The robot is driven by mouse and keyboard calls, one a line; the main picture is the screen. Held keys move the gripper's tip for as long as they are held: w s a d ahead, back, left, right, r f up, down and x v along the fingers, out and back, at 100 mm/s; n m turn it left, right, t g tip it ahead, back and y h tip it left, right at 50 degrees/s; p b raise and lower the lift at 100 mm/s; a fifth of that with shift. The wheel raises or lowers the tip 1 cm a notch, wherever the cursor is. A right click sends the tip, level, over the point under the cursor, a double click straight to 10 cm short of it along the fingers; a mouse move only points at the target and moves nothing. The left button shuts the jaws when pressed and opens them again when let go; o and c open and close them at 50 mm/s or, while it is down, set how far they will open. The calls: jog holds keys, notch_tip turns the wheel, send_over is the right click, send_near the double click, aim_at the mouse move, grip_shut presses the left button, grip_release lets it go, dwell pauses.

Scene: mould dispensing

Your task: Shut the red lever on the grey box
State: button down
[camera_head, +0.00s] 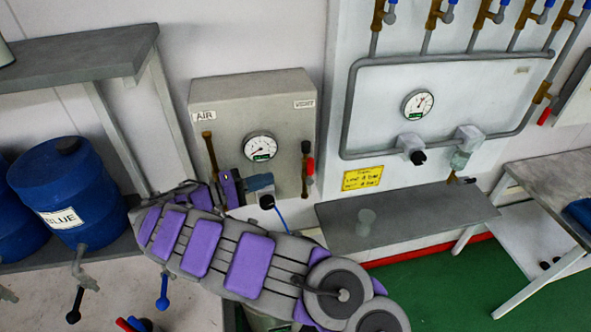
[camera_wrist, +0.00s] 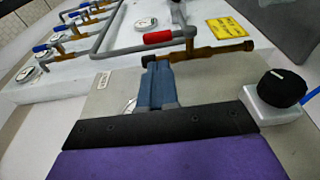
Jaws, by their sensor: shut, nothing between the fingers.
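The grey box (camera_head: 240,100) is on the wall, with AIR and VENT labels and a round gauge (camera_head: 261,147). The red lever (camera_head: 309,167) is at its right side, alongside the brass VENT pipe (camera_head: 304,188). In the wrist view the red lever (camera_wrist: 168,37) lies roughly parallel to the brass pipe (camera_wrist: 215,52). My gripper (camera_head: 230,187) is in front of the lower left part of the box. In the wrist view my gripper (camera_wrist: 157,75) is shut and empty, its tips appearing close to the pipe near the lever; I cannot tell whether they touch.
A white block with a black knob (camera_wrist: 282,88) and blue hose is right of my gripper in the wrist view. A grey shelf (camera_head: 410,215) is right of the box. A blue barrel (camera_head: 68,185) stands left. A yellow sign (camera_head: 362,178) is beside the box.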

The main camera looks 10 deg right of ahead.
aim_at(310, 171)
jog(key=w+d, duration=0.1)
jog(key=d, duration=0.8)
jog(key=shift+w+p, duration=0.35)
jog(key=shift+w, duration=0.05)
jog(key=shift+d+r+y, duration=0.15)
jog(key=shift+d+y, duration=0.05)
jog(key=shift+y, duration=0.2)
